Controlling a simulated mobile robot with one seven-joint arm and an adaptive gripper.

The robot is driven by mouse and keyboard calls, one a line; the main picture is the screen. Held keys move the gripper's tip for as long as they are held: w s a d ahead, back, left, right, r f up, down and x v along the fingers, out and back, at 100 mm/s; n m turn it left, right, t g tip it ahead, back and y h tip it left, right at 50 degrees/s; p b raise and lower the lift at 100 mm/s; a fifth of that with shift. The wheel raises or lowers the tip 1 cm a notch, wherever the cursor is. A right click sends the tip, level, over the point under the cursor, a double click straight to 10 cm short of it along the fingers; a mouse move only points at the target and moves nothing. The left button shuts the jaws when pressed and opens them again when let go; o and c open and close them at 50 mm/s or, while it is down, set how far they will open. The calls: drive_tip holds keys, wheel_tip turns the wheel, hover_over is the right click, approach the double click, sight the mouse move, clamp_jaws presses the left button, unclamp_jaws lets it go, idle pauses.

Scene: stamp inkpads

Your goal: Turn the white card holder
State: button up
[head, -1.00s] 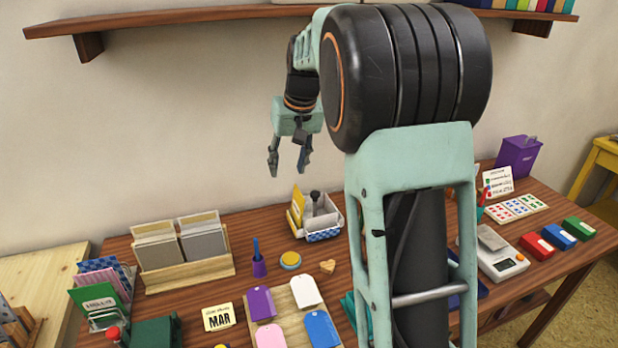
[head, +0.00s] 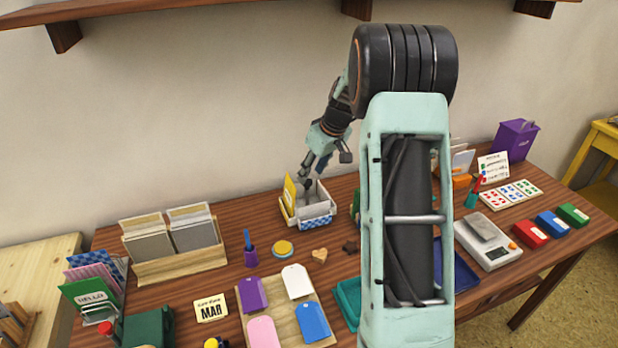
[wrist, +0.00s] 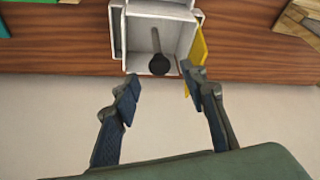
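The white card holder (head: 293,215) stands on the wooden table near the wall, with a yellow card at its left and a blue-checked pattern low on its front. In the wrist view the holder (wrist: 185,40) is at the top centre, and a dark-knobbed rod shows inside it. The yellow card (wrist: 197,52) is at its right side there. My gripper (wrist: 163,84) is open, its fingers spread on the wall side of the holder, with nothing between them. In the head view my gripper (head: 308,178) is at the holder's top, and its fingers partly hide the interior.
A wooden card rack (head: 180,265) stands to the left, and a round yellow-lidded tin (head: 283,248) and a wooden heart (head: 319,255) lie in front. A board with coloured tags (head: 268,295) is nearer. A wall shelf (head: 230,13) hangs above. My arm hides part of the table.

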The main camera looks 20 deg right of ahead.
sight(309, 182)
drive_tip(key=shift+x, duration=1.8)
clamp_jaws()
